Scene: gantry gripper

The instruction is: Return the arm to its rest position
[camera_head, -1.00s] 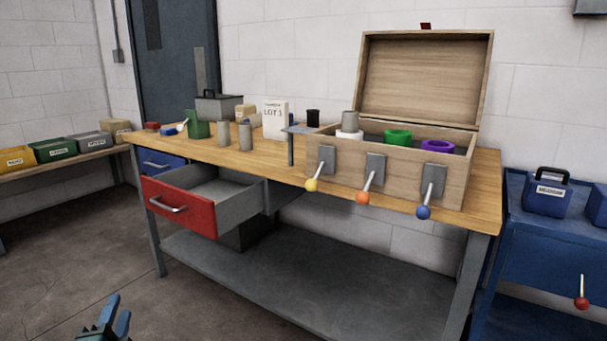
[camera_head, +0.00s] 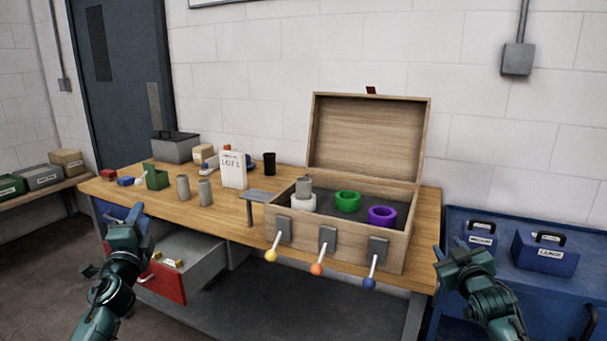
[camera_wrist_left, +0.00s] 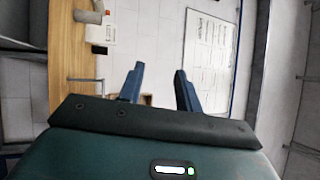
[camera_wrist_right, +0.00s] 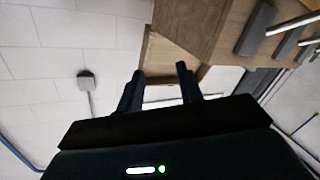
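My left gripper (camera_head: 130,222) is raised in front of the bench's left part, near the open red drawer (camera_head: 163,282). In the left wrist view its two fingers (camera_wrist_left: 158,88) stand apart with nothing between them. My right gripper (camera_head: 457,256) is raised in front of the gap between the bench and the blue cart, right of the wooden box. In the right wrist view its fingers (camera_wrist_right: 158,90) are apart and empty. Neither gripper appears to touch anything.
The wooden bench (camera_head: 105,187) carries an open-lidded wooden box (camera_head: 345,262) with coloured rings and three ball-ended levers. A blue cart (camera_head: 560,300) stands at right.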

